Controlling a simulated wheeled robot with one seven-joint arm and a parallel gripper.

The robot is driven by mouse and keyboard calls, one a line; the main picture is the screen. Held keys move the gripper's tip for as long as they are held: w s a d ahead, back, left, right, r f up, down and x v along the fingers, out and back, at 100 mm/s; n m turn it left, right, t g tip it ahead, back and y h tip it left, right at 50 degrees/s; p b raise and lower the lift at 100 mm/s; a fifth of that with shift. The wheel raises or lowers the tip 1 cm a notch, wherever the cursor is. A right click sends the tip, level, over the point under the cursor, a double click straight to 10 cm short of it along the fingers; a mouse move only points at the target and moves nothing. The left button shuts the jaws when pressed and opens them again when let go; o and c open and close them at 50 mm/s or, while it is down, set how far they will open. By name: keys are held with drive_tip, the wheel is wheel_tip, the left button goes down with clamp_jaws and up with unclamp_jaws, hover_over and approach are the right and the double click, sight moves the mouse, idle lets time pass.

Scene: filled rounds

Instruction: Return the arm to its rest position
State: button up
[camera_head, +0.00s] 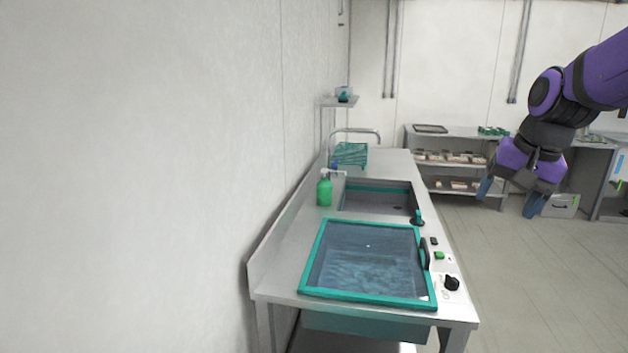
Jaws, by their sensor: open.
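My gripper (510,199) hangs from my purple and black arm at the right of the head view. Its two blue-grey fingers point down and stand apart, with nothing between them. It is in the air to the right of the steel counter (280,272), apart from it and in front of the far shelves.
The counter holds a teal-framed glass lid (366,262), a sink (376,199), a green bottle (324,190), a green rack (350,153) and a black knob (452,283). A shelf unit (455,134) stands at the back. The floor (540,280) right of the counter is clear.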

drive_tip(key=s+a+n+t, duration=0.1)
drive_tip(key=s+n, duration=0.2)
drive_tip(key=s, duration=0.6)
drive_tip(key=s+a+r+n+t+h, duration=0.1)
drive_tip(key=s+n, duration=0.2)
drive_tip(key=s, duration=0.7)
drive_tip(key=shift+s+a+r, duration=0.15)
drive_tip(key=shift+a+r, duration=0.15)
drive_tip(key=shift+a, duration=0.1)
idle(0.5)
